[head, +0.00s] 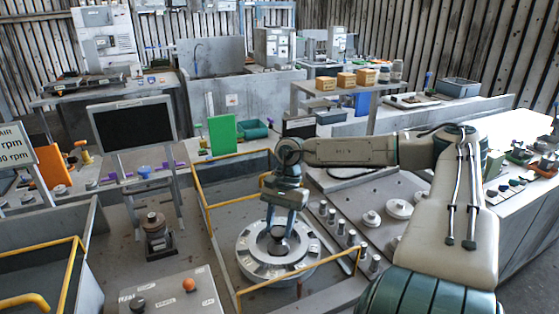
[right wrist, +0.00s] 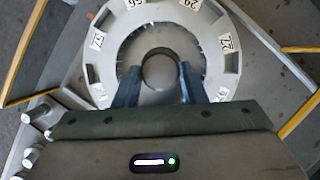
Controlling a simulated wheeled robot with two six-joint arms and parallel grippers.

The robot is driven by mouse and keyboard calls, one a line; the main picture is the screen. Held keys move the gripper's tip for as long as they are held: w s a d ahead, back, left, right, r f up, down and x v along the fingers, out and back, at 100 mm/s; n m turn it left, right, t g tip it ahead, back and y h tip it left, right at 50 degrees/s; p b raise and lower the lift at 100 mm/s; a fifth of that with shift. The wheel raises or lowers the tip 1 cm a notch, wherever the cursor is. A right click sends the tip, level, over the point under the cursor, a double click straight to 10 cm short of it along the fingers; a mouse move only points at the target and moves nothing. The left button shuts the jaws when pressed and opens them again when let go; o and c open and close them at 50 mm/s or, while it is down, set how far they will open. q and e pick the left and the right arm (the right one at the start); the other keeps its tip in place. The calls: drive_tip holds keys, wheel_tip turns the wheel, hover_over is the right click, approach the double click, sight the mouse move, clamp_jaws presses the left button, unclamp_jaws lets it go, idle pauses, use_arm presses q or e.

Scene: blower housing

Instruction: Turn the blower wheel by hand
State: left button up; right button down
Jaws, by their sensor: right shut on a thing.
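The blower wheel (head: 251,263) is a pale round ring with dark slots and numbered labels, lying flat inside a yellow-railed bay. In the right wrist view the wheel (right wrist: 103,65) fills the upper middle, with a round hub (right wrist: 160,68) at its centre. My right gripper (head: 279,228) reaches down over the wheel's centre. Its two fingers (right wrist: 159,92) stand on either side of the hub and are shut on it. The near part of the wheel is hidden by the gripper body in the wrist view. My left gripper is not in view.
Yellow rails (head: 197,186) edge the bay. A panel with several metal pegs and knobs (head: 372,218) lies right of the wheel. A grey box with an orange knob (head: 188,285) stands at the front left. A dark screen (head: 133,126) stands behind to the left.

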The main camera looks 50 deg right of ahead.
drive_tip(key=shift+r, duration=0.1)
drive_tip(key=c, duration=0.9)
unclamp_jaws()
drive_tip(key=s+p+v, duration=0.1)
drive_tip(key=p+v, duration=0.7)
drive_tip(key=v, duration=0.2)
drive_tip(key=shift+w+d+r+p, duration=0.25)
drive_tip(key=shift+w+r+p, duration=0.1)
drive_tip(key=shift+w, duration=0.15)
